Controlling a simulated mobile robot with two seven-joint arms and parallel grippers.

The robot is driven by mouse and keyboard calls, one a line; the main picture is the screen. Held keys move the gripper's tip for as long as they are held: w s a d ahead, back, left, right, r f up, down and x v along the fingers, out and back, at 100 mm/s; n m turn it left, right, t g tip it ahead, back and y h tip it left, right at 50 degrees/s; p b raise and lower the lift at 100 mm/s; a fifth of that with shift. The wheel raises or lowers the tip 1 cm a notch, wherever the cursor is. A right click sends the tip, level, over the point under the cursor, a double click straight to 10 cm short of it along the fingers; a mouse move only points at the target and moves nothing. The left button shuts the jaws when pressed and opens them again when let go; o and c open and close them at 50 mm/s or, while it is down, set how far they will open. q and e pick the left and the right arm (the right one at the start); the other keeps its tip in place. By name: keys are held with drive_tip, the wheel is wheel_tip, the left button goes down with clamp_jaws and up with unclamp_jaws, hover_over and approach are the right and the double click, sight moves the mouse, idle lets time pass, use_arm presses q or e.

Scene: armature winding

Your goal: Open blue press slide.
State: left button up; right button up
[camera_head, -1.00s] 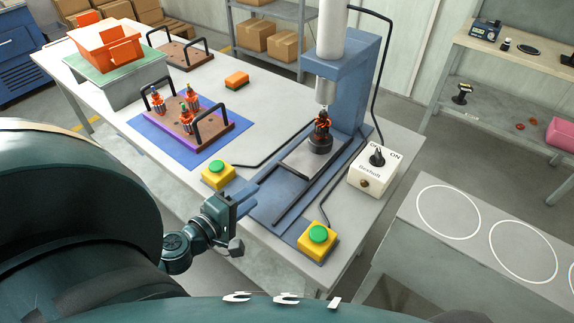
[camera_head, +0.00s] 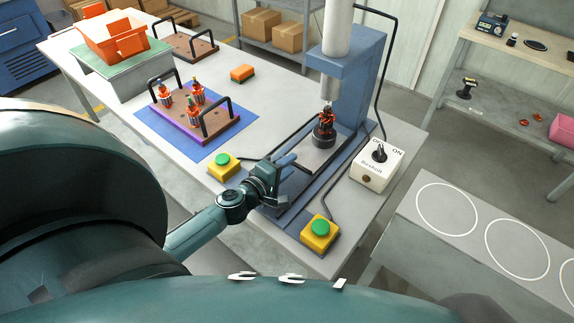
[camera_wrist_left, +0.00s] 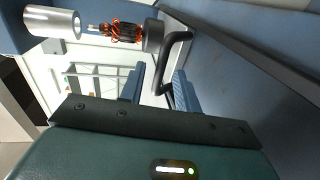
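The blue press (camera_head: 352,78) stands at the right of the table, its grey ram above the base. Its slide (camera_head: 305,157) is a pale plate low on the base, carrying a dark round holder with a red-and-black armature (camera_head: 326,121), also seen in the left wrist view (camera_wrist_left: 122,32). My left gripper (camera_head: 287,180) is at the slide's front. In the left wrist view my left gripper (camera_wrist_left: 160,84) is open, with the black slide handle (camera_wrist_left: 180,38) reaching between its blue fingers, near the right one. Contact cannot be told. My right gripper is not in view.
Yellow boxes with green buttons stand left (camera_head: 224,166) and front (camera_head: 318,234) of the press. The white switch box (camera_head: 376,167) is at its right. A purple-edged tray (camera_head: 210,122) with several armatures lies on the blue mat (camera_head: 155,122).

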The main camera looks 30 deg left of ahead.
use_arm(q)
clamp_jaws()
idle(0.4)
